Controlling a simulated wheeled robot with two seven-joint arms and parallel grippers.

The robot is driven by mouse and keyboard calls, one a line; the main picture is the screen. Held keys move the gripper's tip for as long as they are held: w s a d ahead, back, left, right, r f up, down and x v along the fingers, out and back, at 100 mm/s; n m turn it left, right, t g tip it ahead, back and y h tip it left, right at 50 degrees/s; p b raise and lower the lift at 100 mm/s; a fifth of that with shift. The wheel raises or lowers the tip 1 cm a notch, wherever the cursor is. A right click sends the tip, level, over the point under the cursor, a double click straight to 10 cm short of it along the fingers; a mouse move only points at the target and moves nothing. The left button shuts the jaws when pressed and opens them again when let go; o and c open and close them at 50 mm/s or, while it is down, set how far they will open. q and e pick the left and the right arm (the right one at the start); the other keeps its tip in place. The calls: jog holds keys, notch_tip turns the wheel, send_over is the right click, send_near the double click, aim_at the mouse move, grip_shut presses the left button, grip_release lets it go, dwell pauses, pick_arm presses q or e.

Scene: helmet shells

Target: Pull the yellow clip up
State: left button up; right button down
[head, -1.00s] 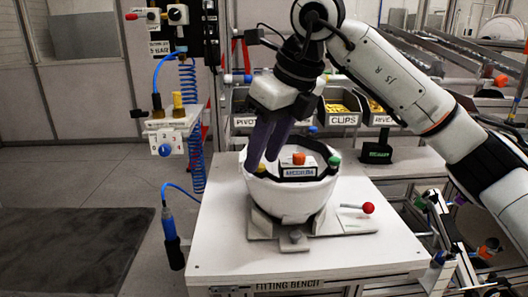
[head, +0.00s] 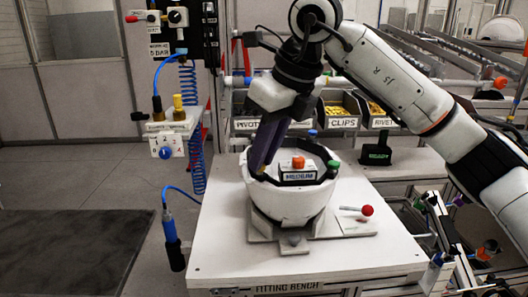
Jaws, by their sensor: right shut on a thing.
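The white helmet shell (head: 285,205) sits open side up on a grey fixture (head: 330,226) on the bench. An orange clip (head: 298,162), a green clip (head: 333,168) and a blue clip (head: 312,134) show around its rim. The block labelled MEDIUM (head: 298,175) is below the orange one. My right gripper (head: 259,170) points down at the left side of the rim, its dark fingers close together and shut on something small. No yellow clip shows clearly at the shell; the fingers hide the spot between their tips. My left gripper is not in view.
A red-knobbed lever (head: 367,210) sticks out right of the shell. Bins labelled CLIPS (head: 342,123) and others stand behind. A pedestal with a yellow knob (head: 178,101) and a hanging blue tool (head: 170,228) are at the left. The front of the fitting bench (head: 300,268) is clear.

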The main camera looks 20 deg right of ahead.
jog(key=shift+r, duration=0.2)
jog(key=c, duration=1.7)
grip_release()
jog(key=v, duration=1)
jog(key=shift+s+r, duration=0.1)
jog(key=shift+s, duration=0.05)
